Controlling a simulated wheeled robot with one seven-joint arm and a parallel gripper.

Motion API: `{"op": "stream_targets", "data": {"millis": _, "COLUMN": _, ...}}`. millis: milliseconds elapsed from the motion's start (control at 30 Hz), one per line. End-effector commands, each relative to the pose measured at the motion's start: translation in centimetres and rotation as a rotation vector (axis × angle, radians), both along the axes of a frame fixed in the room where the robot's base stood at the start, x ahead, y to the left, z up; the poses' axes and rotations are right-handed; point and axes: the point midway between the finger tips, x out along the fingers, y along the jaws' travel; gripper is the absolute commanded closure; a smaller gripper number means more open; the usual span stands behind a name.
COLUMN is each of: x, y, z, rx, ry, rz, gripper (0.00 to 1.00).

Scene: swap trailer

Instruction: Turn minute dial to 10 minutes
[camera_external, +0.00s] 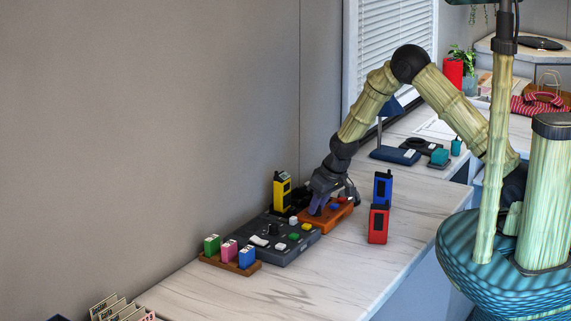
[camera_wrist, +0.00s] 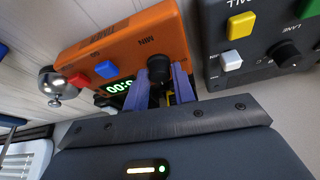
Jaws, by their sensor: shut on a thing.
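The orange timer box (camera_external: 318,227) sits on the white counter at the right end of the dark console. In the wrist view the same orange box (camera_wrist: 120,48) carries a black dial (camera_wrist: 158,68) below the label MIN. A green display (camera_wrist: 119,87) reads "00:0", its last part hidden behind a finger. A blue button (camera_wrist: 106,69) and a red button (camera_wrist: 80,80) are left of the dial. My gripper (camera_wrist: 162,82) has its purple fingers on either side of the dial, shut on it. In the external view my gripper (camera_external: 318,207) reaches down onto the box.
A dark console (camera_external: 272,254) with several buttons stands close beside the box. A silver bell (camera_wrist: 56,84) is by its other end. Yellow (camera_external: 281,191), blue (camera_external: 382,188) and red (camera_external: 378,224) radios stand nearby.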

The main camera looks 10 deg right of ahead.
Motion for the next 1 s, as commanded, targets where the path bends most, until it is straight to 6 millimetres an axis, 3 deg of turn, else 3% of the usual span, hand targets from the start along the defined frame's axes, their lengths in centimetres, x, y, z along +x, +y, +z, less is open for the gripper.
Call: {"op": "stream_targets", "data": {"millis": 1000, "x": 0.04, "y": 0.78, "z": 0.27, "rx": 0.005, "ry": -0.004, "rz": -0.935, "gripper": 0.97}}
